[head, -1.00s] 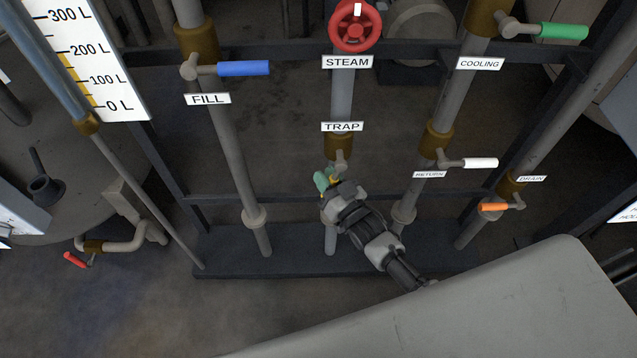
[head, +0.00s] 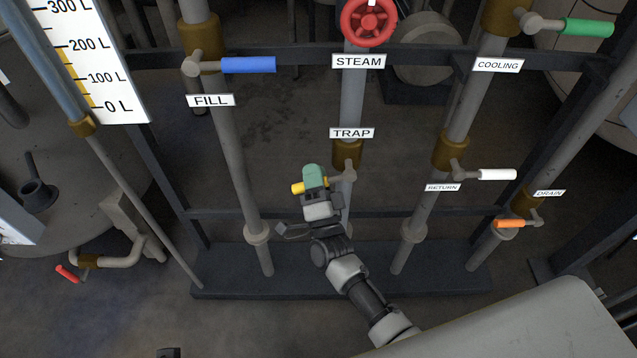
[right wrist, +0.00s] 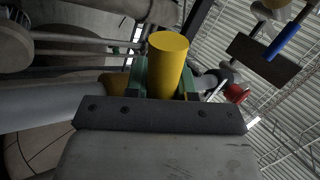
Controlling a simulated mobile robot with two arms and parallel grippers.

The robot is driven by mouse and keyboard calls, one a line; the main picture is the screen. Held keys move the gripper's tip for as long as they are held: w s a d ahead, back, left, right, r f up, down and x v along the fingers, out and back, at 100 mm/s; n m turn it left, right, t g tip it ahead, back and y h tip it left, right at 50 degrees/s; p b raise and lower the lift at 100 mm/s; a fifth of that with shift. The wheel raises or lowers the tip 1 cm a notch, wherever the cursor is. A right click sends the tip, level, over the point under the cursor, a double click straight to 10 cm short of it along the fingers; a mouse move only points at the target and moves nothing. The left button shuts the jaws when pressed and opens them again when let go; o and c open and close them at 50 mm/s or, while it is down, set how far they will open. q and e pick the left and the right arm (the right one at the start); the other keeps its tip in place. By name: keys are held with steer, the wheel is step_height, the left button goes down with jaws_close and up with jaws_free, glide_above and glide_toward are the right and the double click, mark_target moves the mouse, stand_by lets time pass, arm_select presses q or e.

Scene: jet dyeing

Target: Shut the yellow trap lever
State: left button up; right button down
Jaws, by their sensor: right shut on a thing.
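The yellow trap lever (head: 298,188) sticks out to the left, nearly level, from the trap valve (head: 349,175) on the middle pipe under the TRAP label (head: 352,133). My right gripper (head: 313,181) is shut around its handle, coming from below, and its green fingers cover the middle of it. In the right wrist view, the yellow handle (right wrist: 168,62) stands between the two green fingers of the right gripper (right wrist: 160,80). I do not see my left gripper.
The red STEAM wheel (head: 369,20) is above on the same pipe. The blue FILL lever (head: 248,65) is at the left. The white RETURN lever (head: 497,174) and orange DRAIN lever (head: 510,224) are at the right. A dark rack bar (head: 285,214) runs behind my right gripper.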

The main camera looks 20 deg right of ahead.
arm_select(q)
steer(key=shift+b+v, duration=0.55)
steer(key=shift+v, duration=1.85)
arm_select(e)
steer(key=shift+r+m+h, duration=0.45)
steer(key=shift+m+h, duration=0.55)
steer(key=shift+m, duration=0.35)
steer(key=shift+r+m+h, duration=0.45)
steer(key=shift+m+h, duration=0.55)
steer(key=shift+m, duration=0.3)
steer(key=shift+r+m+h, duration=0.45)
steer(key=shift+m+h, duration=0.55)
steer(key=shift+m, duration=0.35)
arm_select(q)
steer(key=shift+w, duration=0.1)
arm_select(e)
steer(key=c, duration=1.2)
jaws_free()
arm_select(q)
steer(key=shift+r, duration=0.1)
steer(key=shift+v, duration=0.8)
arm_select(e)
steer(key=v, duration=1.1)
steer(key=shift+s+a+r, duration=0.1)
steer(key=shift+r, duration=0.15)
arm_select(q)
steer(key=shift+a, duration=0.1)
arm_select(e)
steer(key=shift+n+y, duration=0.3)
steer(key=shift+y, duration=0.1)
